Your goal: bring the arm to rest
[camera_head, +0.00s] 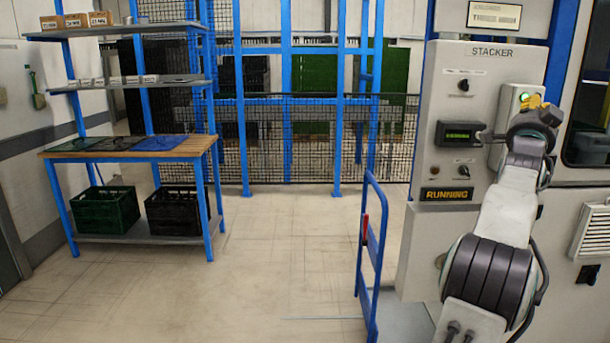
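My arm rises at the right of the head view, stretched up toward the grey stacker panel (465,105). My gripper is at the arm's far end, close to the panel's right side, and is mostly hidden behind the wrist. A lit green button (524,96) shows just above and left of the wrist, beside a yellow part. I cannot tell whether the gripper touches the panel. The panel's sign (446,194) reads "RUNNING", and a small display (460,134) glows green.
A blue hand truck or rail (371,260) with a red grip stands left of the panel. A shelf bench (130,150) with dark crates (105,208) stands at the left. Blue-framed mesh fencing (310,140) closes the back. The floor in the middle is clear.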

